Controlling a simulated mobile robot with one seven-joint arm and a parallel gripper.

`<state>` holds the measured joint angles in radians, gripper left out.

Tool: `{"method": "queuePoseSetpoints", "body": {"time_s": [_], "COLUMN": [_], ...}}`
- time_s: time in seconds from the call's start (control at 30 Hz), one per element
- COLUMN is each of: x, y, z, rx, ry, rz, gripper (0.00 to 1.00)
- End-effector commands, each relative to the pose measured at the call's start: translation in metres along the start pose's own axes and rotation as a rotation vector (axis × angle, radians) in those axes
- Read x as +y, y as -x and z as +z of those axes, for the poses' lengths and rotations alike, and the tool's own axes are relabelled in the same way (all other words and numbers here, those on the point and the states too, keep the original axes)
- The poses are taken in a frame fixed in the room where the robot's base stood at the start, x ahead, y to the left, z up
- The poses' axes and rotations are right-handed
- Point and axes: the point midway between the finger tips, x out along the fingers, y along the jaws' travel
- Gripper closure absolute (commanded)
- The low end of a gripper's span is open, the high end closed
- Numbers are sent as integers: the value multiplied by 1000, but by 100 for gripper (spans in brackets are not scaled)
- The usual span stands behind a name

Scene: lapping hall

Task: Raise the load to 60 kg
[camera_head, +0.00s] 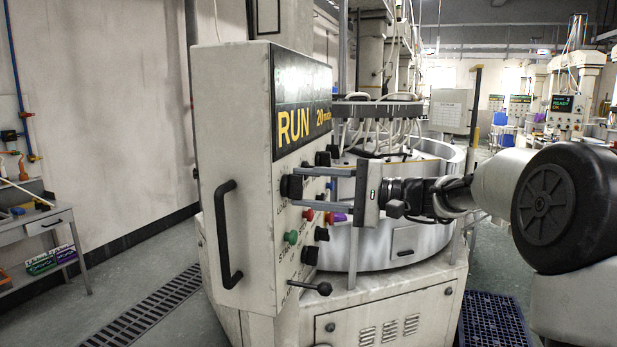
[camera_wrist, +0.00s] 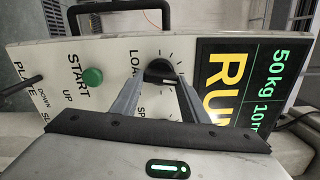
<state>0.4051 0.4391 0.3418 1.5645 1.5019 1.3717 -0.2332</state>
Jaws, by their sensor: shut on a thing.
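The machine's control panel (camera_head: 262,200) faces right, with a screen (camera_head: 302,105) reading RUN in yellow. In the wrist view the screen (camera_wrist: 240,75) also shows 50kg in green, with a cut-off figure after it. A round black knob (camera_head: 290,187) sits below the screen. In the wrist view this knob (camera_wrist: 158,70) has tick marks around it and stands beside the partly hidden label LOAD. My gripper (camera_head: 302,187) reaches in from the right, its two fingers shut on the knob's sides.
A green START button (camera_head: 290,237), a red button (camera_head: 308,215) and several other black knobs are close by the gripper. A black lever (camera_head: 324,288) juts out lower down. A black handle (camera_head: 226,235) is on the cabinet's side. The round lapping tank (camera_head: 400,245) stands behind.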

Motion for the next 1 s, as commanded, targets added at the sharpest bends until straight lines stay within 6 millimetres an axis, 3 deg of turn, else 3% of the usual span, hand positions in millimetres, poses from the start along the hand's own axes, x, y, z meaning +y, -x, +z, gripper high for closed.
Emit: {"method": "queuePoseSetpoints", "body": {"time_s": [0.43,1.0], "x": [0,2], "y": [1,1], "z": [0,0], "rx": [2,2], "ry": [-280,-344], "rz": [0,0], "gripper": [82,82]}}
